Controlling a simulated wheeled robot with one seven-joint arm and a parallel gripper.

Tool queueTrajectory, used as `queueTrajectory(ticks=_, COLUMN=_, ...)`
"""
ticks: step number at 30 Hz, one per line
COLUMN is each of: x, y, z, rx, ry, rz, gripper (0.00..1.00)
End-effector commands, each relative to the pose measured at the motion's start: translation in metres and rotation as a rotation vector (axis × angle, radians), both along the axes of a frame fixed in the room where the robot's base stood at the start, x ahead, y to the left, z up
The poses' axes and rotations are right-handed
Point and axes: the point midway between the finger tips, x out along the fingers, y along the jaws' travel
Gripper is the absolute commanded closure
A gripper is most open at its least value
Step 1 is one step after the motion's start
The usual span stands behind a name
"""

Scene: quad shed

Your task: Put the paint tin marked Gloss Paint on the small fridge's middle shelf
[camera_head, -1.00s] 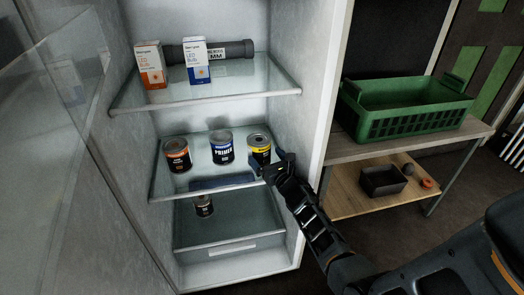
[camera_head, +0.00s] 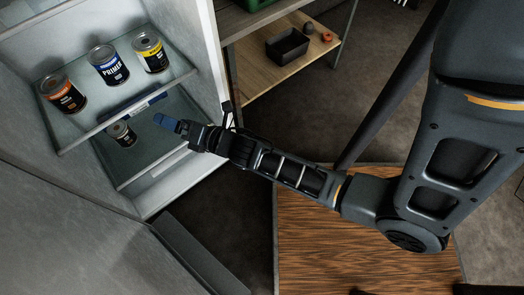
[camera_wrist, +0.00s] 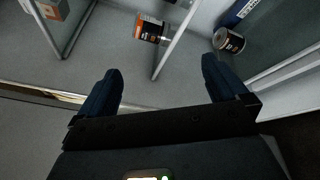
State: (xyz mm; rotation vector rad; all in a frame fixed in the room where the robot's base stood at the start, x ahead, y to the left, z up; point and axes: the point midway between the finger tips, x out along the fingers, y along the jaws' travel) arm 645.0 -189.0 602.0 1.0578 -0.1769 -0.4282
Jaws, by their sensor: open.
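The small fridge stands open at the left of the head view. Its glass middle shelf (camera_head: 75,130) holds an orange-labelled tin (camera_head: 63,93), a blue tin marked Primer (camera_head: 108,64) and a yellow-labelled tin (camera_head: 150,52). A small dark tin (camera_head: 121,134) stands below that shelf; it also shows in the wrist view (camera_wrist: 229,40), near the right finger. I cannot read Gloss Paint on any tin. My gripper (camera_head: 168,123) is open and empty, at the fridge's front opening, near the lower tin and apart from it.
A blue flat item (camera_head: 132,107) lies at the back below the middle shelf. The fridge's right wall (camera_head: 212,50) is close to my arm. A bench shelf (camera_head: 270,62) with a black box (camera_head: 287,46) stands to the right.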

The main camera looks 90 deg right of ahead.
Motion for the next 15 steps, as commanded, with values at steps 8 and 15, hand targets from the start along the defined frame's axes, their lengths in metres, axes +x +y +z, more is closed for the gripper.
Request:
queueTrajectory(ticks=8, x=-0.069, y=0.089, z=0.029, rx=0.54, ry=-0.161, rz=0.062, gripper=0.0)
queueTrajectory(ticks=15, x=-0.129, y=0.139, z=0.072, rx=1.02, ry=-0.253, rz=0.077, gripper=0.0)
